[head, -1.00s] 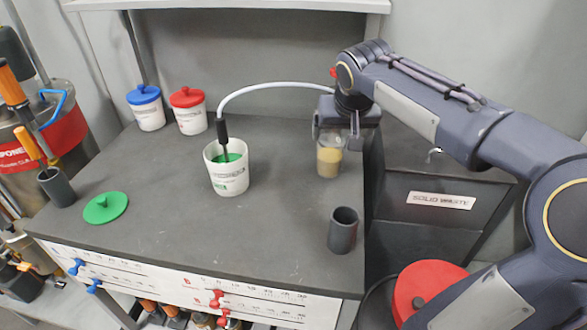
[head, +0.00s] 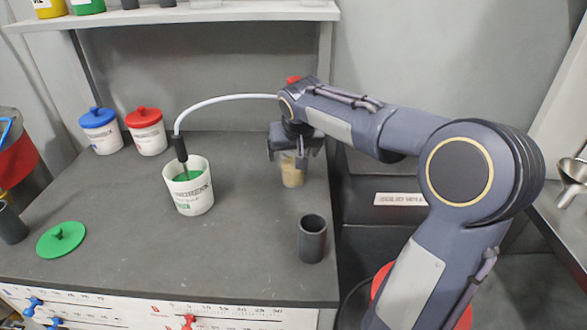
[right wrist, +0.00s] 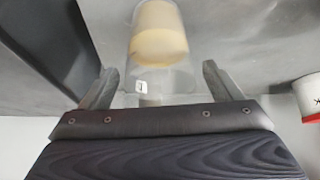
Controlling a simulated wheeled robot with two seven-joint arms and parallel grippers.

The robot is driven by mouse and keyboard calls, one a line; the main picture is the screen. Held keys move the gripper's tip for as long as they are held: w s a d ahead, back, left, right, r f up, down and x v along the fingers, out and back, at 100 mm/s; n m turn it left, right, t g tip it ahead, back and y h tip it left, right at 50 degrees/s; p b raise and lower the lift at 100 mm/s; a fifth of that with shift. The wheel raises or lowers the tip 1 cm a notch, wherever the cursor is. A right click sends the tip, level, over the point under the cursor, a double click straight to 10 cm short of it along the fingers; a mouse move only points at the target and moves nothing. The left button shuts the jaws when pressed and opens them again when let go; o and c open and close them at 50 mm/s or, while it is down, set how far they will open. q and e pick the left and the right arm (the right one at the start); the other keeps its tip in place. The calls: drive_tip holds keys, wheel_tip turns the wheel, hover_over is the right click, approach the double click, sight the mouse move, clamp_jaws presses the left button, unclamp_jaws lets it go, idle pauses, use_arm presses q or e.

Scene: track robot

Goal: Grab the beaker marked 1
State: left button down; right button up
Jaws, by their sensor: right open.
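The beaker (head: 292,176) is clear and holds a tan substance. It stands upright near the right edge of the dark bench. In the right wrist view the beaker (right wrist: 158,40) carries a small white label with a dark mark that looks like a 1. My right gripper (head: 294,155) is just above and around the top of the beaker in the head view. In the right wrist view its open fingers lie to either side of the beaker's near end, with gaps visible on both sides. My left gripper is not in view.
A white tub with green contents (head: 188,186) stands left of the beaker, with a hose to it. A dark grey cup (head: 312,239) stands in front. Blue-lidded (head: 100,130) and red-lidded (head: 146,131) tubs stand at the back left. A green lid (head: 61,240) lies front left.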

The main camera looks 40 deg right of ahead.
drive_tip(key=c, duration=1.4)
drive_tip(key=shift+c, duration=1.1)
drive_tip(key=shift+r, duration=0.15)
